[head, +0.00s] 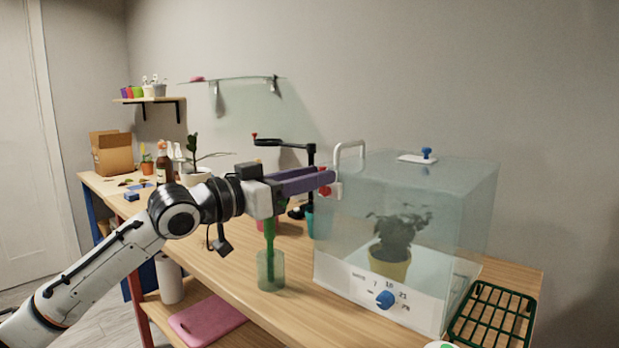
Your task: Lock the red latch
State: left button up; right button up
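The red latch (325,191) shows as a small red piece at the upper left edge of the clear plant case (345,235), just under the white handle (349,148). My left gripper (332,177), with purple fingers, reaches in from the left. Its fingertips are right at the latch and partly cover it. I cannot tell whether they touch it, and the gap between the fingers is not clear. The latch's exact position is also hard to make out. My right gripper is out of view.
A clear glass (270,272) with a green stem stands below my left gripper. A black stand (310,160) rises behind it. A potted plant (391,262) is inside the case, which has a blue dial (385,299). A green rack (492,315) lies at right.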

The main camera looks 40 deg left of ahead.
pick_arm(q)
jog(key=b+v, duration=0.3)
jog(key=v, duration=0.7)
jog(key=shift+s, duration=0.15)
dwell(0.4)
